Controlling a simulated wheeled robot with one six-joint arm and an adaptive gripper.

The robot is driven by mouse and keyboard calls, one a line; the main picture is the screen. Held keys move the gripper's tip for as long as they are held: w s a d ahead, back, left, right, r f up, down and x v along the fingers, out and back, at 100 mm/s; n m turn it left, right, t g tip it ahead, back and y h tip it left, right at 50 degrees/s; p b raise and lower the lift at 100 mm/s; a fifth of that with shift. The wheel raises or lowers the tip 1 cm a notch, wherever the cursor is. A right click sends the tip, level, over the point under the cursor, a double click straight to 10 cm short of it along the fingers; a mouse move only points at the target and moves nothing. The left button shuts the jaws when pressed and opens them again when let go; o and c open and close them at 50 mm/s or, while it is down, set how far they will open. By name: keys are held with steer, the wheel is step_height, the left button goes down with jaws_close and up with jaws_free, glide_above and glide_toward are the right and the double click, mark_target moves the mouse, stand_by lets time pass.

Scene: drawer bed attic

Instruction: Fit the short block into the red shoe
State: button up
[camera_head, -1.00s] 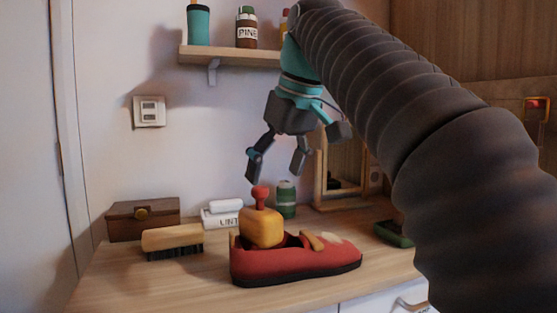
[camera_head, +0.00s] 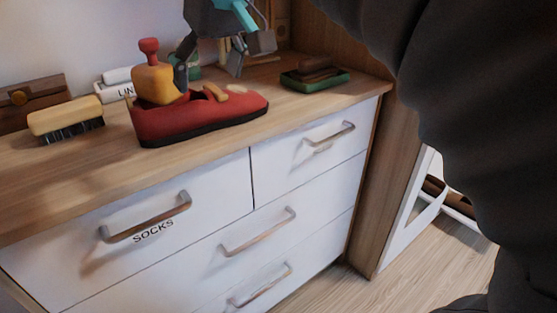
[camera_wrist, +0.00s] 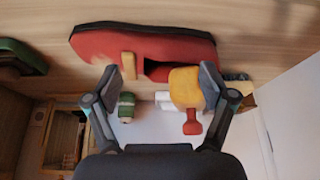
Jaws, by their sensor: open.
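The yellow-orange block (camera_head: 156,84) with a red knob (camera_head: 148,46) on top sits in the heel opening of the red shoe (camera_head: 200,114). Its lower part is hidden by the shoe's side. My gripper (camera_head: 209,76) is open and empty, just right of the block and above or behind the shoe; its upper part is cut off by the frame. In the wrist view my gripper (camera_wrist: 158,80) has one fingertip overlapping the block (camera_wrist: 184,88) and the other beside the shoe (camera_wrist: 140,45). I cannot tell if that finger touches the block.
A brush (camera_head: 66,117), a brown box (camera_head: 32,103) and a white labelled item (camera_head: 116,88) stand left and behind. A green tray (camera_head: 314,80) lies right. The white drawer front (camera_head: 140,238) with handles drops below the top's edge. Bare wood lies in front of the shoe.

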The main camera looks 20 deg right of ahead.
steer(key=s+d+f+m, duration=0.1)
steer(key=s+f, duration=0.3)
steer(key=f, duration=0.5)
steer(key=s+d+f+m+h, duration=0.1)
steer(key=s+d+f, duration=0.2)
steer(key=f, duration=0.6)
steer(key=s+d+f+m+t, duration=0.1)
steer(key=s+d+f+m, duration=0.1)
steer(key=s+f, duration=0.4)
step_height(320, 180, down, 3)
steer(key=shift+s+d+r+h, duration=0.1)
steer(key=shift+s+d+h, duration=0.1)
steer(key=shift+d+h, duration=0.3)
